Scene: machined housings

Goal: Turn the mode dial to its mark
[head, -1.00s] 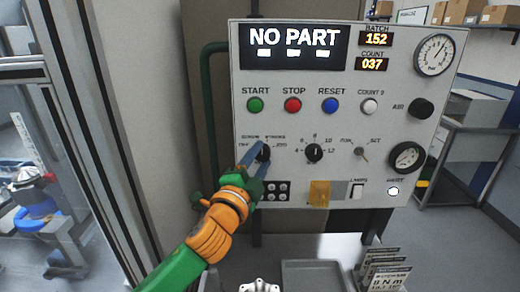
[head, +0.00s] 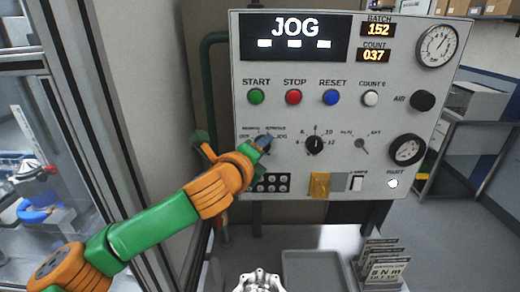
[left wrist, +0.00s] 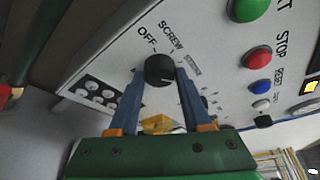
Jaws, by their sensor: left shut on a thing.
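The mode dial (head: 262,142) is a black knob at the left of the grey control panel (head: 420,75). In the left wrist view the dial (left wrist: 160,69) shows a pale line on its face, with OFF and SCREW printed around it; the other labels are too small or hidden. My left gripper (head: 261,146) is shut on the dial. Its two blue fingers (left wrist: 160,76) lie on either side of the knob. The panel's display (head: 294,30) reads JOG.
Green START (head: 256,97), red STOP (head: 293,97) and blue RESET (head: 331,97) buttons sit above the dial. A second black dial (head: 314,146) is to its right. Black sockets (head: 272,183) are just below. A grey tray (head: 312,255) lies on the bench beneath.

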